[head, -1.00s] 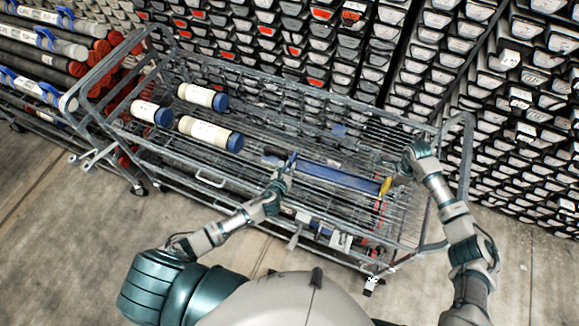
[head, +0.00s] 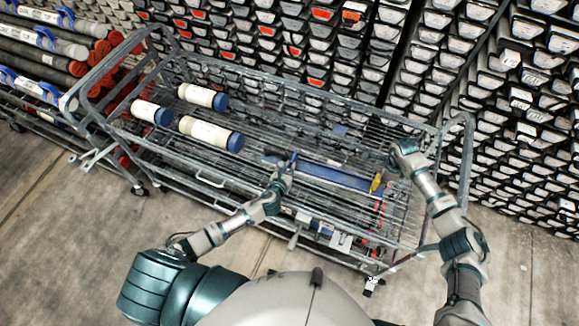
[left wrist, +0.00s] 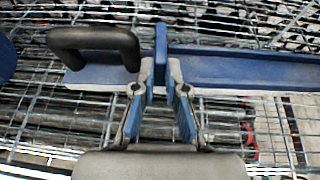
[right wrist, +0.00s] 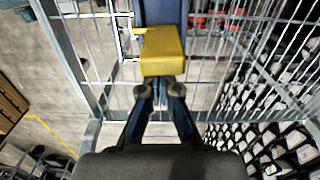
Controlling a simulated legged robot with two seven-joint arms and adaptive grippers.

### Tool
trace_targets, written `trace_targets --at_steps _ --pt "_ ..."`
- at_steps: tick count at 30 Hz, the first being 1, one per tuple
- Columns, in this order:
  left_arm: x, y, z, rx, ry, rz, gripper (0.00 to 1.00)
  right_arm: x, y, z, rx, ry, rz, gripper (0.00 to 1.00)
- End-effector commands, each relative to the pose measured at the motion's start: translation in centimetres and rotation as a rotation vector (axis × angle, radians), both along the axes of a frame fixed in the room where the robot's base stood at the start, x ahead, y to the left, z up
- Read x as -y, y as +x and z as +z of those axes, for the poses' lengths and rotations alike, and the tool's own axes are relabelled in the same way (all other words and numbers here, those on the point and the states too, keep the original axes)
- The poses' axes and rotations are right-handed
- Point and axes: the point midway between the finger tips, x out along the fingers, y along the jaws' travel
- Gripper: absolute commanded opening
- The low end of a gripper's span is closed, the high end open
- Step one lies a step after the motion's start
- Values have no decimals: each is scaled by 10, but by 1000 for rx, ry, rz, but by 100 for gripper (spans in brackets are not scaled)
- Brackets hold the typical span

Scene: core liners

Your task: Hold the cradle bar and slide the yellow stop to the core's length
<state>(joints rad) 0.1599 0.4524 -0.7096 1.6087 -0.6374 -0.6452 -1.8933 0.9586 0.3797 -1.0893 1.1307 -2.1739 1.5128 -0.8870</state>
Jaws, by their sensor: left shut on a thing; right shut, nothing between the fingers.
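The blue cradle bar (head: 335,174) lies along the wire cart's deck, and its channel also shows in the left wrist view (left wrist: 240,70). My left gripper (head: 288,162) is shut on the bar's upright blue plate (left wrist: 160,50) at the bar's left part. The yellow stop (head: 376,184) sits across the bar near its right end. In the right wrist view the stop (right wrist: 162,50) is just ahead of my right gripper (right wrist: 160,90), whose fingers are shut and empty. The fingertips are at the stop's outer face; contact is hard to tell.
Several white core tubes with blue caps (head: 212,133) lie on the left of the wire cart (head: 190,165). A black handle (left wrist: 95,45) stands beside my left fingers. Racks of core trays (head: 290,45) line the back. The cart's right end frame (head: 468,150) rises near my right arm.

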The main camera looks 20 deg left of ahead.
Motion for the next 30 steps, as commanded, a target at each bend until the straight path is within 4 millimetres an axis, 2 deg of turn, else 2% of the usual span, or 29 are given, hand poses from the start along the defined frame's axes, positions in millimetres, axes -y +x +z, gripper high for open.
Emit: trace_targets --at_steps 30 --pt "3 0 1 3 -4 -5 0 -48 3 1 1 6 3 0"
